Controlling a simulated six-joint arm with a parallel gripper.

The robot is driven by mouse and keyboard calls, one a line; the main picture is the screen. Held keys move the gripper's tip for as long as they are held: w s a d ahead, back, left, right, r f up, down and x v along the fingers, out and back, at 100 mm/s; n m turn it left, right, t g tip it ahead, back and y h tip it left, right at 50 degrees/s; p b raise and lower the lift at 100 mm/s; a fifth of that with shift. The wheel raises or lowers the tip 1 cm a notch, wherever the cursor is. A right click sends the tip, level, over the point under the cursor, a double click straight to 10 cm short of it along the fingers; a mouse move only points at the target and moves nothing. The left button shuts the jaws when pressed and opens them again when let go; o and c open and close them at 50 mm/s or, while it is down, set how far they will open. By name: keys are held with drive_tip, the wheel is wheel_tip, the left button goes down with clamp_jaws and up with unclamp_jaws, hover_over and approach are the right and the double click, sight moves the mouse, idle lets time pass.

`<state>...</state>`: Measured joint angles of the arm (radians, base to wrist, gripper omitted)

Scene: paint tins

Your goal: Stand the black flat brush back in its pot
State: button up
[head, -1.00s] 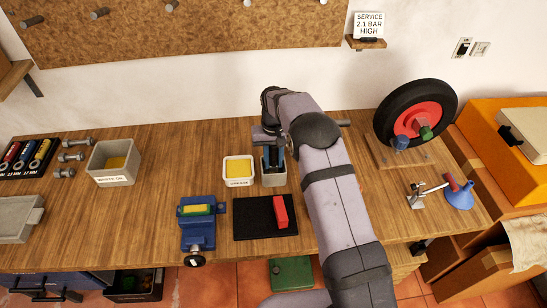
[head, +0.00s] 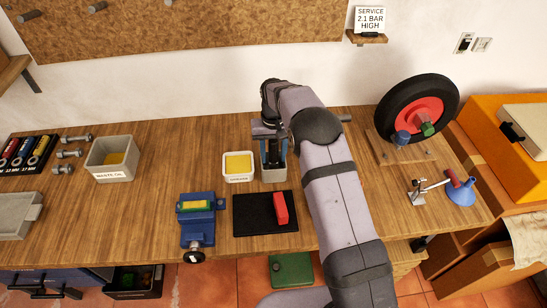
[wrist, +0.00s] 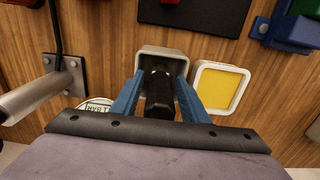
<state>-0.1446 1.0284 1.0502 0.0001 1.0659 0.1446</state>
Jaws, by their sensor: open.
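The pot (head: 274,178) is a small grey square-mouthed container on the bench, right of a white tub. Its open mouth also shows in the wrist view (wrist: 150,50). The black flat brush (wrist: 159,95) appears as a dark upright shape between my blue fingers, overlapping the pot's mouth. Its lower end is hidden, so I cannot tell how deep it sits. My gripper (head: 272,155) is over the pot, pointing down. In the wrist view my gripper (wrist: 157,98) has its fingers apart, one on each side of the brush.
The white tub (head: 238,176) with a yellow top stands close left of the pot. A black mat (head: 250,220) with a red block (head: 281,208) lies in front, beside a blue vise (head: 197,230). A metal post on a bracket (wrist: 60,80) stands near my gripper.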

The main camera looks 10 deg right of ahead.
sight(274, 141)
drive_tip(key=shift+d+r+b, duration=0.2)
drive_tip(key=shift+r+b, duration=1.15)
drive_tip(key=shift+r, duration=1.8)
drive_tip(key=shift+a+r+n+p, duration=0.1)
drive_tip(key=shift+r+n+p, duration=0.2)
drive_tip(key=shift+p, duration=0.1)
wheel_tip(274, 141, up, 5)
drive_tip(key=w+a+n+t+p, duration=0.2)
drive_tip(key=n+t+p, duration=0.1)
drive_tip(key=n+p, duration=0.35)
drive_tip(key=s+d+f+m+g+b, duration=0.1)
drive_tip(key=s+d+f+m+b, duration=0.1)
drive_tip(key=s, duration=0.9)
drive_tip(key=s+d+f+m+g+b, duration=0.1)
drive_tip(key=s+d, duration=0.3)
drive_tip(key=s, duration=0.8)
drive_tip(key=s+d+f+m+g+b, duration=0.1)
drive_tip(key=s+d+f+m+b, duration=0.2)
drive_tip(key=s, duration=0.9)
drive_tip(key=shift+d+m+b, duration=0.4)
drive_tip(key=shift+m+b, duration=0.15)
drive_tip(key=shift+b, duration=0.05)
